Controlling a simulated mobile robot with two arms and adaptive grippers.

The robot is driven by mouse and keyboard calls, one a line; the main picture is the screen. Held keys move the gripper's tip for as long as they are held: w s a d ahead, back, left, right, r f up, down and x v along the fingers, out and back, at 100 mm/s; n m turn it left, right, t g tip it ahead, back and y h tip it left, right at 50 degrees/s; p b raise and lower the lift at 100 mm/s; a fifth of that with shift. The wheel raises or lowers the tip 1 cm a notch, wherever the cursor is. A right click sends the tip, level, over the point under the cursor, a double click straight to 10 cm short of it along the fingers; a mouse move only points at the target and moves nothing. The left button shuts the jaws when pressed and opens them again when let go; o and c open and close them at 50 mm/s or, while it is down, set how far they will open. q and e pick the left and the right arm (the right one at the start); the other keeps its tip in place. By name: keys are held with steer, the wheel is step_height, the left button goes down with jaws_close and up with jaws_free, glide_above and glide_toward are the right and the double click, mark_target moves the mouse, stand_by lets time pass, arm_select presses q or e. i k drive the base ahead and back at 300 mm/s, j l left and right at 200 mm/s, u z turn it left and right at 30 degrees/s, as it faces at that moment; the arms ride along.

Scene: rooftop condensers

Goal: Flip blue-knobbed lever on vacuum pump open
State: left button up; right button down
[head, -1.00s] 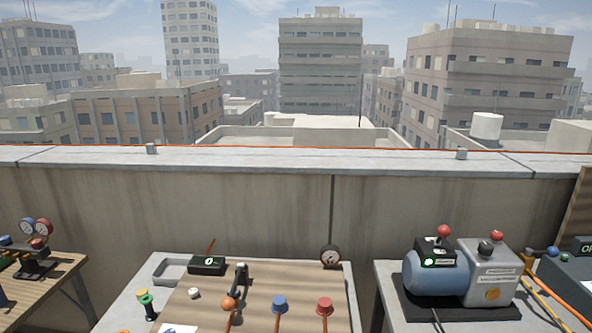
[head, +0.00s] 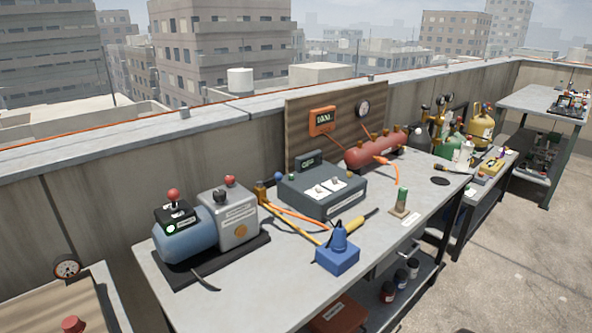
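The vacuum pump (head: 187,234) has a blue cylinder beside a grey box (head: 231,219) and stands on a black base on the grey workbench (head: 230,300). A small blue knob (head: 279,176) shows just right of the pump, close to a brass valve fitting (head: 262,192) with hoses. The lever under the blue knob is too small to tell its position. A red-knobbed lever (head: 173,195) stands on top of the pump's black box, and another red knob (head: 230,181) sits above the grey box. Neither of my grippers is in view.
Right of the pump are a dark grey unit (head: 323,190), orange and yellow hoses, a blue box with a cone (head: 338,258), a green-topped item (head: 401,202) and a red tank (head: 376,151). A concrete parapet runs behind. Open floor (head: 520,260) lies at right.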

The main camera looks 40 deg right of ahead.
mark_target(278, 176)
steer(key=l+z, duration=0.1)
steer(key=l, duration=2.6)
steer(key=l+z, duration=0.25)
steer(key=i+l+z, duration=0.25)
steer(key=k+l, duration=0.1)
